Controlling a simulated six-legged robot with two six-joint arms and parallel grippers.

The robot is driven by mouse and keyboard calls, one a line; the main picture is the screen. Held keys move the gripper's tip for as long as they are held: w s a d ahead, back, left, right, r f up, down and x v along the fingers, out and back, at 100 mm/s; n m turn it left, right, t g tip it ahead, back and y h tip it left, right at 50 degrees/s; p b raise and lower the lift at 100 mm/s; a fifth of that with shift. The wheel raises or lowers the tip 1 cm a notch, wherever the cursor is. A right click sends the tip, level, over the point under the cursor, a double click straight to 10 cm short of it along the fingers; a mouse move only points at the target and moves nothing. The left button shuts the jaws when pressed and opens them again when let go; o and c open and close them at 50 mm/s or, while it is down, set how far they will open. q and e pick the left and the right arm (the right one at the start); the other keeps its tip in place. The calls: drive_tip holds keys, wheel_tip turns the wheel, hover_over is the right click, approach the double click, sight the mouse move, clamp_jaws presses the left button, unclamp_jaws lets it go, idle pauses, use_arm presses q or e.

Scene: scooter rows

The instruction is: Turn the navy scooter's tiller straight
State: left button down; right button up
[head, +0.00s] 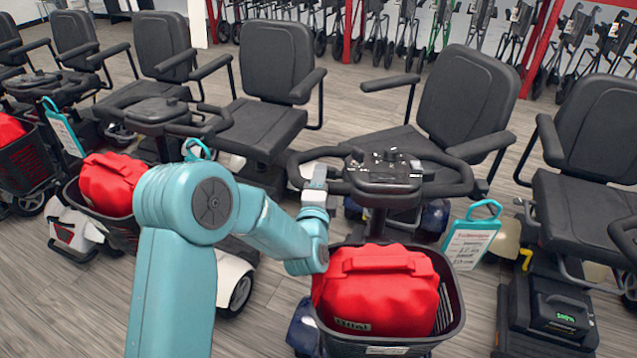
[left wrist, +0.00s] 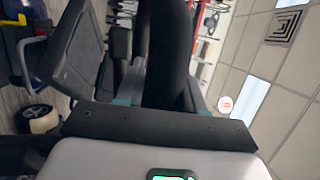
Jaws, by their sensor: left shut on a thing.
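The navy scooter (head: 300,328) stands in front of me, its navy body mostly hidden by its basket and my arm. Its black tiller (head: 385,178) has a looped handlebar and a control console, and lies roughly level across the head view. I cannot tell its exact angle to the seat (head: 468,92). My left gripper (head: 316,178) is shut on the left end of the handlebar. In the left wrist view the black handlebar (left wrist: 170,60) rises between the fingers of my left gripper (left wrist: 160,100). My right gripper is not in view.
A red bag (head: 380,290) fills the basket (head: 455,318) below the tiller. A teal price tag (head: 470,238) hangs at its right. Other scooters stand close on both sides, one with another red bag (head: 108,183). Folded walkers (head: 480,20) line the back.

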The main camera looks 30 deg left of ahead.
sight(337, 165)
use_arm(q)
drive_tip(key=w+m+h+b, duration=0.1)
drive_tip(key=w+h+b, duration=0.1)
drive_tip(key=h, duration=0.1)
drive_tip(key=w+m+t+h+b, duration=0.1)
drive_tip(key=w, duration=0.1)
drive_tip(key=shift+d+f+m+b, duration=0.15)
drive_tip(key=shift+d+m+b, duration=0.15)
drive_tip(key=shift+d+b, duration=0.1)
drive_tip(key=shift+w+d+r+m+h, duration=0.2)
drive_tip(key=shift+w+m+h, duration=0.25)
drive_tip(key=shift+h, duration=0.25)
drive_tip(key=shift+w+r, duration=0.1)
drive_tip(key=c, duration=0.8)
unclamp_jaws()
drive_tip(key=s, duration=0.5)
drive_tip(key=s+b, duration=0.1)
drive_tip(key=s, duration=0.5)
drive_tip(key=s+d+f, duration=0.1)
drive_tip(key=s, duration=0.4)
drive_tip(key=shift+s+b, duration=0.15)
drive_tip(key=shift+b, duration=0.25)
